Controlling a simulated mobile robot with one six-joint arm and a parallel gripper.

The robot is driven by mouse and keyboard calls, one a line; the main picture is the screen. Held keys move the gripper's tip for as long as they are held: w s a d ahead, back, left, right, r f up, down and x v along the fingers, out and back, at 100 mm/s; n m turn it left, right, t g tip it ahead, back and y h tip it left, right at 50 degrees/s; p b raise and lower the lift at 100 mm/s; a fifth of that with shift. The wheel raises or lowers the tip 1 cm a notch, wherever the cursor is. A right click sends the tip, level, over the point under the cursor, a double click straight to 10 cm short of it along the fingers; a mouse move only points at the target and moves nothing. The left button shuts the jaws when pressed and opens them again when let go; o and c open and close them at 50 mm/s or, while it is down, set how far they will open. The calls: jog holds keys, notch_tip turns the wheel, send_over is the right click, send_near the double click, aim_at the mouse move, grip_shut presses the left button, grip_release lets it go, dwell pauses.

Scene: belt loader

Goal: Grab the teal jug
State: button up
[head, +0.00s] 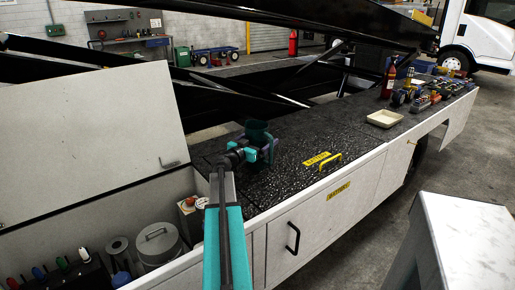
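The teal jug (257,130) appears as a dark teal vessel with its open top up, on or just above the black textured deck. My arm reaches forward from the bottom of the head view, and my gripper (265,150) is right at the jug, in front of its lower part. The gripper and arm hide much of the jug's lower body. I cannot tell whether the fingers touch the jug or whether they are closed.
A red bottle (389,81) and small parts stand farther right. An open bin with a grey canister (158,243) lies at lower left, beside a raised white lid (85,140).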

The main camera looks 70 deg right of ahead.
jog(key=shift+d, duration=0.1)
dwell(0.5)
jog(key=c, duration=1.5)
jog(key=shift+o, duration=0.2)
jog(key=shift+r, duration=0.15)
jog(key=a+r+b, duration=0.1)
jog(key=a+r, duration=0.1)
jog(key=a, duration=0.6)
jog(key=a+r+b, duration=0.2)
jog(key=a, duration=0.6)
jog(key=shift+s+r, duration=0.25)
jog(key=shift+r, duration=0.15)
